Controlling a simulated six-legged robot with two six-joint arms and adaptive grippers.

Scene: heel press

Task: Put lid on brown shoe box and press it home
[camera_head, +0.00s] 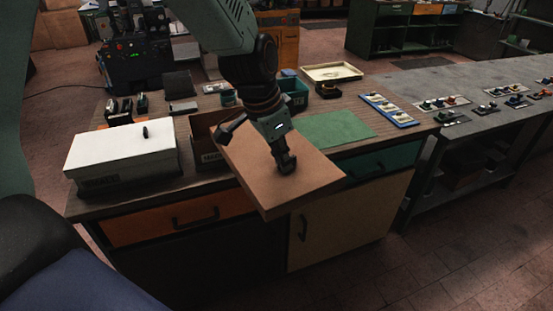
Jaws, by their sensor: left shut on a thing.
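My left gripper (285,160) points down and is shut on the brown lid (260,180). Its fingertips meet the lid's top near the middle; the exact part gripped is hidden by the fingers. The lid is tilted and held out over the bench's front edge, its near corner hanging past the edge. The brown shoe box (203,157) stands on the bench behind and left of the lid. It seems open at the top, and the lid and the gripper hide much of it. My right gripper is not in view.
A white lidded box (120,155) with a dark knob stands left of the brown box. A green mat (336,130), a blue tray of small parts (388,110), a cream tray (331,73) and a dark green bin (294,93) lie to the right and behind.

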